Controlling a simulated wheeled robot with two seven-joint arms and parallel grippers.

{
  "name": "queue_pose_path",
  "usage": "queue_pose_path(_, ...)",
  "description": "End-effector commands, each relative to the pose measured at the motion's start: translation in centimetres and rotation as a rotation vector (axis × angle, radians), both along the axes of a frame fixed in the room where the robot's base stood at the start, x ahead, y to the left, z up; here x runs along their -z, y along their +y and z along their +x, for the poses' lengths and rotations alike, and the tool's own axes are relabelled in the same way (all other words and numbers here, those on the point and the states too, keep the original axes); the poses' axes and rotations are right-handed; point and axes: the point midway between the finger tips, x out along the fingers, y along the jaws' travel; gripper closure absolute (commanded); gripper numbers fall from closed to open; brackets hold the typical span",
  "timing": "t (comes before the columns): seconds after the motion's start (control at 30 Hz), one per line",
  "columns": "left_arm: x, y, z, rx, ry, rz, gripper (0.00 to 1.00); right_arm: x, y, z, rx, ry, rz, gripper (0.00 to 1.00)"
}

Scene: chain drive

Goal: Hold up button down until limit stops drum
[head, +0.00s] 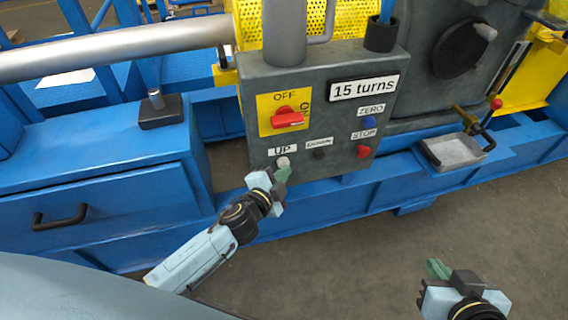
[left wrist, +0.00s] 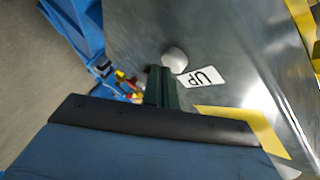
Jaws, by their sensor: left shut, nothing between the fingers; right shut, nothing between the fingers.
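The white UP button (head: 283,162) is at the lower left of the grey control panel (head: 340,125); it also shows in the left wrist view (left wrist: 175,60) beside its UP label (left wrist: 203,77). My left gripper (head: 283,174) is shut and empty, its green fingertips right at the button. In the left wrist view the fingertips (left wrist: 161,76) meet the button's edge; I cannot tell whether it is pressed in. The display (head: 363,87) reads "15 turns". The drum and limit are not clearly visible. My right gripper (head: 438,268) is shut and empty, low at the right, away from the panel.
The panel also has a black DOWN button (head: 319,154), a red STOP button (head: 363,151), a blue ZERO button (head: 369,121) and a red selector knob (head: 288,119). The floor in front is clear.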

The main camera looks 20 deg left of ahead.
Motion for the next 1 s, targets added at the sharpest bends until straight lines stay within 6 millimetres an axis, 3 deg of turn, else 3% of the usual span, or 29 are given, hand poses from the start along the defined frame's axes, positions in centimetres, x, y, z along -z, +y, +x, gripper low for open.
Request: queue_pose_path(1.0, -0.02, 0.54, 0.71, -0.001, -0.001, 0.001, 1.0, -0.04, 0.01, -0.01, -0.001, 0.001, -0.001, 1.0)
